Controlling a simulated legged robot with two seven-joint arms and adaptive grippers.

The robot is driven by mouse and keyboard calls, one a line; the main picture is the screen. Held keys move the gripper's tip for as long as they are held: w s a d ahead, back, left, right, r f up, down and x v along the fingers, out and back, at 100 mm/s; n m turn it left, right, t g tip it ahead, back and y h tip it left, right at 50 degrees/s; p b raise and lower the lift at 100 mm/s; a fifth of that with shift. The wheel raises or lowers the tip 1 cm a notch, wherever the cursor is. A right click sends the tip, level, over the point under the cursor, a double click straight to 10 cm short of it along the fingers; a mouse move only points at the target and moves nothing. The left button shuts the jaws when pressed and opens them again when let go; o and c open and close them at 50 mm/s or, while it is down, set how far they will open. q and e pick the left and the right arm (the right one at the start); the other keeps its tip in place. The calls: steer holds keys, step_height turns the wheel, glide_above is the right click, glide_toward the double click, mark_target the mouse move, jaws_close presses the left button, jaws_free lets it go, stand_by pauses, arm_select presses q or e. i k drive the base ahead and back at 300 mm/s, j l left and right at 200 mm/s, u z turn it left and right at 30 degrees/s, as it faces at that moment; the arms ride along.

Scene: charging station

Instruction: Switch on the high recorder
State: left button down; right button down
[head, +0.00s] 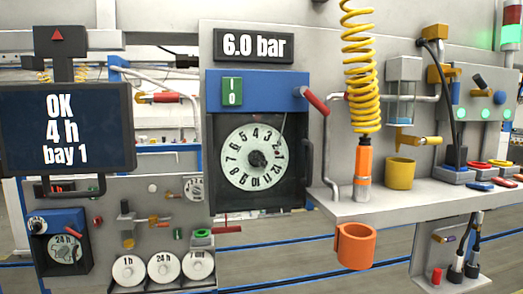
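The high recorder (259,90) is a box with a blue top and a dark glazed front, mounted on the grey panel in the middle of the head view. Behind its front is a round white chart (254,158) numbered like a clock, with a dark hub. A green switch (232,91) marked I above O sits at the upper left of its blue part; I cannot tell which side is pressed. A red-handled lever (314,101) sticks out at its upper right. Neither of my grippers is in view.
A 6.0 bar display (254,46) hangs above the recorder. A yellow coiled hose (361,70) with an orange tool hangs to its right, above a shelf (400,200). A smaller recorder (62,242) sits lower left, below a screen (68,128) reading OK 4 h bay 1.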

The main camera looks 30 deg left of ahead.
mark_target(231, 87)
steer(key=u, duration=1.25)
